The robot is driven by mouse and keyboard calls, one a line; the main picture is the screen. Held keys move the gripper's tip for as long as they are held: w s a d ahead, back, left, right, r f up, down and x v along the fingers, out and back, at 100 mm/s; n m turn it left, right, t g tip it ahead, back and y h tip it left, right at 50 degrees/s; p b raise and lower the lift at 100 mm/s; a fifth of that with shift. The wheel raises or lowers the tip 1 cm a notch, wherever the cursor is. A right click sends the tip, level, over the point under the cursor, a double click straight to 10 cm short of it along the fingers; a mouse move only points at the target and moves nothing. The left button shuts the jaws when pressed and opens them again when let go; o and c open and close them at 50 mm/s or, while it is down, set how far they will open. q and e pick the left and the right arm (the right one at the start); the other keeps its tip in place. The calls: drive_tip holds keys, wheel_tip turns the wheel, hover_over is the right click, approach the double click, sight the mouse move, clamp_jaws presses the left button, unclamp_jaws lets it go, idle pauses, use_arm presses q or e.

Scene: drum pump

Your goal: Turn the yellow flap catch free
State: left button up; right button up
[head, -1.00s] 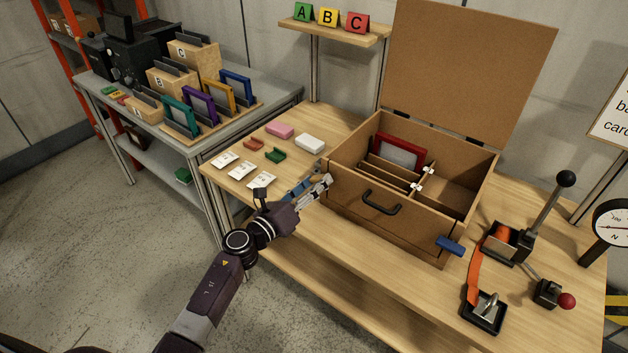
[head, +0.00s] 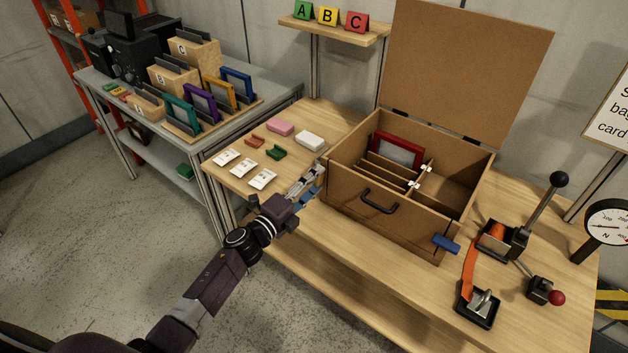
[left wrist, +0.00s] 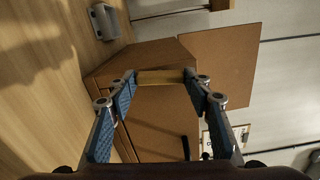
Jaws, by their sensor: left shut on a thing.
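The wooden case (head: 395,226) stands on the workbench with its lid up. My left gripper (head: 320,175) is at the case's front left corner, pointing at it. In the left wrist view, a yellowish-brown bar, which looks like the yellow flap catch (left wrist: 160,77), lies between the fingertips of my left gripper (left wrist: 163,88). The fingers are shut on it, with blue pads at either side. In the head view the catch is hidden by the gripper. A blue catch (head: 446,243) sits at the front right corner. My right gripper is not in view.
A black handle (head: 379,201) is on the case front. White cards (head: 243,169) and small coloured blocks (head: 280,128) lie left of the case. A lever unit (head: 507,238) with an orange strap and a gauge (head: 607,222) stand to the right.

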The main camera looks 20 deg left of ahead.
use_arm(q)
drive_tip(key=shift+n, duration=0.5)
drive_tip(key=shift+f, duration=0.1)
drive_tip(key=o, duration=1.2)
drive_tip(key=shift+c, duration=0.2)
drive_tip(key=v, duration=1.2)
drive_tip(key=s+a+f+n+g+y, duration=0.15)
drive_tip(key=s+f+n, duration=0.3)
drive_tip(key=f, duration=0.65)
drive_tip(key=s+a+f+n+g+y, duration=0.15)
drive_tip(key=s+f+n+g, duration=0.35)
drive_tip(key=f, duration=0.6)
drive_tip(key=s+a+f+n+g+y, duration=0.1)
drive_tip(key=s+f+n+y, duration=0.2)
drive_tip(key=s+f, duration=0.55)
drive_tip(key=s+d+f+n+g, duration=0.1)
drive_tip(key=s+f+n+g, duration=0.1)
drive_tip(key=s+f, duration=0.4)
drive_tip(key=s+d+f+n+g, duration=0.2)
drive_tip(key=s+f, duration=0.5)
drive_tip(key=s, duration=0.7)
drive_tip(key=s+d+f+n+g, duration=0.1)
drive_tip(key=s+f+n+g, duration=0.2)
drive_tip(key=s+f, duration=0.3)
drive_tip(key=s+g, duration=0.1)
drive_tip(key=s, duration=0.3)
drive_tip(key=shift+d+f, duration=0.25)
drive_tip(key=shift+d, duration=0.1)
